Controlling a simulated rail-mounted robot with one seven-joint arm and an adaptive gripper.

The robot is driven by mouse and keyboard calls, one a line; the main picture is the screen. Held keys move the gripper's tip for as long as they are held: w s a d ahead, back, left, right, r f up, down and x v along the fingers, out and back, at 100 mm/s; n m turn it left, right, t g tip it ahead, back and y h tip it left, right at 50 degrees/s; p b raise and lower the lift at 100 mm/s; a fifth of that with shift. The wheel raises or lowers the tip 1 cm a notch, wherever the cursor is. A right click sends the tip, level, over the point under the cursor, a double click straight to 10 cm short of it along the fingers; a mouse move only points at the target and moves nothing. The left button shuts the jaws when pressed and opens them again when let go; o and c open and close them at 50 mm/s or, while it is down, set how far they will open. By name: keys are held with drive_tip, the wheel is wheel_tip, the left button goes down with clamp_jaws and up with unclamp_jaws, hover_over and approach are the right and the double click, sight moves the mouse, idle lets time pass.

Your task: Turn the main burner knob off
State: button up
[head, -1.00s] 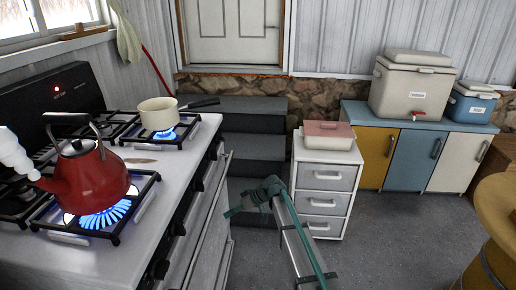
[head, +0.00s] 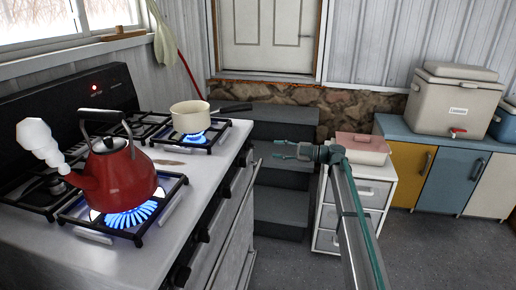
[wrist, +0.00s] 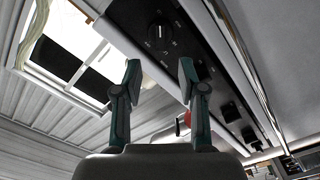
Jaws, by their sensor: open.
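The stove's front carries a row of black knobs, among them a near knob (head: 183,274), a second knob (head: 203,233) and a farther knob (head: 226,190). I cannot tell which one is the main burner knob. Blue flames burn under the red kettle (head: 122,182) and under the cream pot (head: 190,116). My gripper (head: 276,149) is open and empty, to the right of the stove front, its fingers pointing left. In the wrist view, one round black knob (wrist: 160,37) with markings shows beyond my gripper's open fingers (wrist: 160,72), apart from them.
A long oven handle (head: 238,232) runs along the stove front below the knobs. Dark steps (head: 285,204) lie behind my gripper. A white drawer unit (head: 350,205) with a pink-lidded box (head: 362,148) stands to the right. Floor at lower right is clear.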

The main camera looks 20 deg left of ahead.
sight(254, 147)
drive_tip(key=a, duration=0.3)
drive_tip(key=s+a, duration=0.1)
drive_tip(key=a, duration=0.5)
drive_tip(key=shift+s, duration=0.15)
clamp_jaws()
